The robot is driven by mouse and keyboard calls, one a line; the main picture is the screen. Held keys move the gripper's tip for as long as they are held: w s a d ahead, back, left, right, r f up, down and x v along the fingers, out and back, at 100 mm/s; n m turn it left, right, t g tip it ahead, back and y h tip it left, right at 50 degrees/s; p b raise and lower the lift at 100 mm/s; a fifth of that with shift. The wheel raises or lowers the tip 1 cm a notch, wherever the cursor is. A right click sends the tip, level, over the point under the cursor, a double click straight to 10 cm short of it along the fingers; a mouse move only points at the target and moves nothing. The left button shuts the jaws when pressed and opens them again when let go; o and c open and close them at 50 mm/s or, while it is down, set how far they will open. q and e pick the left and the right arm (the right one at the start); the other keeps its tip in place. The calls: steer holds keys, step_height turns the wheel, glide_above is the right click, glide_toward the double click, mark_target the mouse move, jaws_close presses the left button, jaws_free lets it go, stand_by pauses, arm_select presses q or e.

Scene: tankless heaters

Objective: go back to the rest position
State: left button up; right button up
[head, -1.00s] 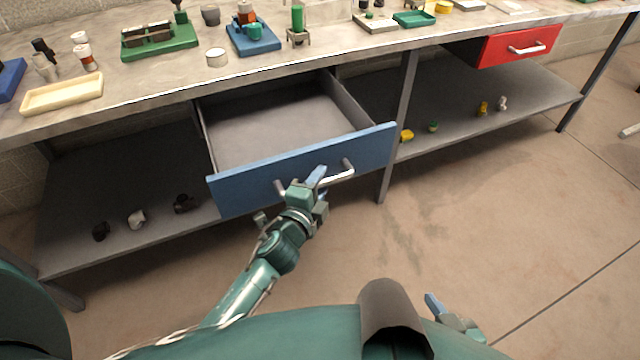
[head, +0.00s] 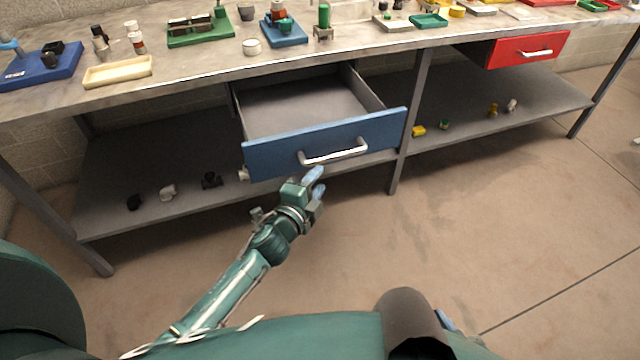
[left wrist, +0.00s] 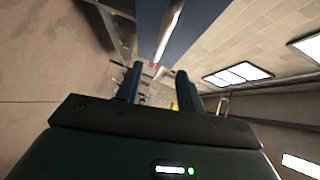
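My left gripper (head: 315,182) is just in front of and below the silver handle (head: 335,154) of the open blue drawer (head: 280,158), apart from it. In the left wrist view the two dark fingers (left wrist: 158,82) are spread with nothing between them. The handle (left wrist: 171,30) and the blue drawer front (left wrist: 195,25) show beyond them. The drawer is pulled out and its visible inside is empty. A small part of my right gripper (head: 446,322) shows at the bottom, mostly hidden behind my body, and its fingers cannot be made out.
The workbench (head: 200,72) holds green and blue fixtures and a cream tray (head: 118,72). A red drawer (head: 528,49) sits partly out at the right. Small fittings lie on the lower shelf (head: 110,215). The floor (head: 500,220) at the right is clear.

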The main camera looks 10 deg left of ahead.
arm_select(q)
steer(key=shift+s+a+r, duration=0.1)
steer(key=shift+s, duration=0.3)
arm_select(e)
steer(key=shift+s+d, duration=0.1)
steer(key=shift+s, duration=0.35)
steer(key=shift+w+r, duration=0.15)
steer(key=shift+r, duration=0.1)
